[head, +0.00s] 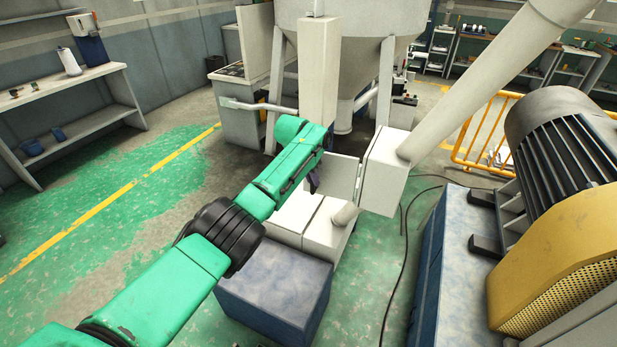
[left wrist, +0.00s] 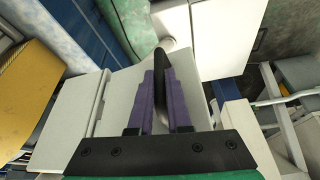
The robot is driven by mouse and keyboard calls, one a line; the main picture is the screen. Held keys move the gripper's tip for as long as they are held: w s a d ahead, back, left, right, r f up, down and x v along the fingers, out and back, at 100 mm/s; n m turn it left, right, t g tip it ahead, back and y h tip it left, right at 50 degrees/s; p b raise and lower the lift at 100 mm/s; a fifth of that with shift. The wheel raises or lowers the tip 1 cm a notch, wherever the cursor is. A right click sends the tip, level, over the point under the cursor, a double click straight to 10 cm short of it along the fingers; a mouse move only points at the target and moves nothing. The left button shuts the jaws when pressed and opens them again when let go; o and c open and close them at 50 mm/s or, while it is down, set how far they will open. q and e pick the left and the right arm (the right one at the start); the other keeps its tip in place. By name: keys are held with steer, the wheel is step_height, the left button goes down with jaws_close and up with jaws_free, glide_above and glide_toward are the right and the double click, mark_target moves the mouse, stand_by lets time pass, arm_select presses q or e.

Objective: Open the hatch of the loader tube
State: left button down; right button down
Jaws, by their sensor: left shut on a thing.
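The loader tube (head: 460,100) slopes down from the upper right into a pale box (head: 384,172). The flat grey hatch panel (head: 341,176) stands out from the left side of this box, apparently swung open. In the left wrist view the panel (left wrist: 124,88) meets the box (left wrist: 68,112) along an edge on its left. My left gripper (head: 315,180) is at the panel's left end, mostly hidden by my arm. In the left wrist view its purple fingers (left wrist: 161,80) are shut on a dark handle (left wrist: 161,60) at the panel. My right gripper is not in view.
A pale machine housing (head: 318,232) on a blue-grey base (head: 275,290) stands below the hatch. A large motor (head: 565,135) with a yellow guard (head: 560,265) is at the right. A hopper (head: 350,50) on legs stands behind. Green floor is open at the left.

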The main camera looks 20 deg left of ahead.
arm_select(q)
steer(key=shift+d, duration=0.1)
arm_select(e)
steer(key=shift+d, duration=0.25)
arm_select(q)
steer(key=c, duration=0.9)
jaws_free()
steer(key=shift+o, duration=0.2)
steer(key=shift+s+r, duration=0.1)
steer(key=shift+r, duration=0.15)
steer(key=b+v, duration=0.1)
steer(key=v, duration=1.3)
steer(key=shift+b, duration=0.3)
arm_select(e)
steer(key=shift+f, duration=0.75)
